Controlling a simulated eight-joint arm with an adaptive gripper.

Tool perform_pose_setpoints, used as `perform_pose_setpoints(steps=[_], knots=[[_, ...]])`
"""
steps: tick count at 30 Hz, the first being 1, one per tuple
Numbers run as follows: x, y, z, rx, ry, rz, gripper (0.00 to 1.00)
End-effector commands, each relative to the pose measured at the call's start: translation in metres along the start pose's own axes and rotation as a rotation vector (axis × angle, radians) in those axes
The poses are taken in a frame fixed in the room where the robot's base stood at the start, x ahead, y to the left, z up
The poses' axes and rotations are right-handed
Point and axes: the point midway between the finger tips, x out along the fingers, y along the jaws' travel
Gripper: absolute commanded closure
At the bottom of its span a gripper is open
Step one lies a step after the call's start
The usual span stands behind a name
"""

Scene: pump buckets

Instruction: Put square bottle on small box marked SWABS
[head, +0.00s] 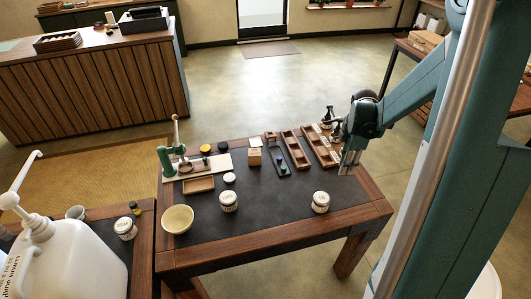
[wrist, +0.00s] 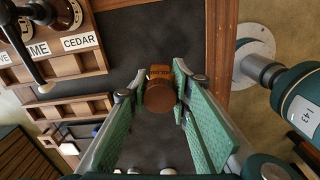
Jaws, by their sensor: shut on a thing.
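My gripper (head: 347,168) is over the right part of the dark table mat in the head view. In the wrist view my gripper (wrist: 160,92) has its green-padded fingers closed on a brown thing (wrist: 160,97) with a round top, likely the square bottle. Its body is mostly hidden beneath the top. In the head view I cannot make it out between the fingers. A small tan box (head: 255,157) with a pale label stands near the table's back middle, well left of my gripper. Its lettering is too small to read, so I cannot confirm SWABS.
Wooden trays (head: 318,147) stand close left of my gripper; one reads CEDAR in the wrist view. A dark pump bottle (head: 328,115) stands behind. White jars (head: 321,201) and a cream bowl (head: 177,219) stand nearer the front.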

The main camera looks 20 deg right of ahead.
Motion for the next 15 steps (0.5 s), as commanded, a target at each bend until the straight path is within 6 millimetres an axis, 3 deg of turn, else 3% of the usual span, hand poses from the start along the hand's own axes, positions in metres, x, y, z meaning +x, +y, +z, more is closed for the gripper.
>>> perform_pose_setpoints(steps=[8, 15], knots=[[-0.011, 0.033, -0.033, -0.023, 0.000, 0.000, 0.91], [-0.023, 0.075, -0.082, -0.052, 0.000, 0.000, 0.91]])
